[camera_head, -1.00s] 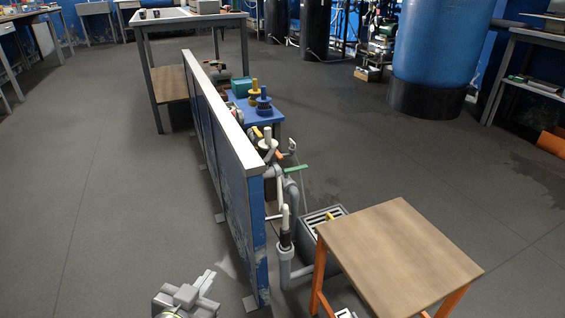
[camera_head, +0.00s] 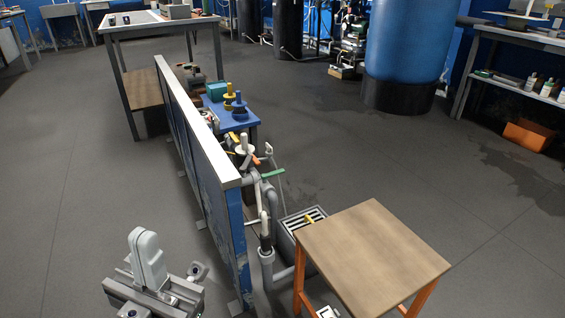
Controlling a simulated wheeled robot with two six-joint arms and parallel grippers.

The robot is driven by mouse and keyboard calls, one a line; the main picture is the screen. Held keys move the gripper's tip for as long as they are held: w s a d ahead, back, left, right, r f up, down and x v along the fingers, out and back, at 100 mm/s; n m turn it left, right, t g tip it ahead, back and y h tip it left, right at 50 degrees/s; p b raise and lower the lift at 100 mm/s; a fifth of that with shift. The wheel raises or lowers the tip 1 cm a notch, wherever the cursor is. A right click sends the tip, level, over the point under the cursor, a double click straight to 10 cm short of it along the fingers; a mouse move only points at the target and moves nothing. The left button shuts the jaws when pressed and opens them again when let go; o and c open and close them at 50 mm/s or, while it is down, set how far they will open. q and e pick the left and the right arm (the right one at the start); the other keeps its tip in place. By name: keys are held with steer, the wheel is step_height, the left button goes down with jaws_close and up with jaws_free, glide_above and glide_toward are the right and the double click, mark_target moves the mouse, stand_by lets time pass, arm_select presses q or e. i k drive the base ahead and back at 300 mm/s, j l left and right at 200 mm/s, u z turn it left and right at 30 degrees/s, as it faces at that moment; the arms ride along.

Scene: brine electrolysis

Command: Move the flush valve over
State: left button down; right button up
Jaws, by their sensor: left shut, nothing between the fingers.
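Grey pipework (camera_head: 266,262) with several valve handles stands along the right side of a low blue partition (camera_head: 238,240). A green lever (camera_head: 270,173) sticks out to the right from the pipes. An orange handle (camera_head: 257,160) and a yellow handle (camera_head: 234,136) sit just behind it. I cannot tell which of these is the flush valve. My left gripper (camera_head: 143,236) is at the bottom left, on the left side of the partition. It is shut and empty, apart from the valves. My right gripper does not show.
A wooden-topped table with orange legs (camera_head: 372,255) stands at the front right. A small blue table (camera_head: 228,117) with a yellow and a blue part stands behind. Floor left of the partition is clear.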

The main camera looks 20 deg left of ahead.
mark_target(242, 168)
steer(key=l+z, duration=0.45)
steer(key=i+l+z, duration=0.1)
steer(key=l+z, duration=0.35)
steer(key=i+l+u, duration=0.1)
steer(key=i+l, duration=1.25)
steer(key=i+j+u, duration=0.2)
steer(key=i+u, duration=0.6)
steer(key=i, duration=0.15)
steer(key=i+l+u, duration=0.15)
steer(key=i+u, duration=0.3)
steer(key=i+l+u, duration=0.4)
steer(key=i+j+u, duration=0.2)
steer(key=u, duration=0.2)
steer(key=i+u, duration=0.75)
steer(key=i+l+u, duration=0.1)
steer(key=i+u, duration=0.35)
steer(key=i, duration=0.2)
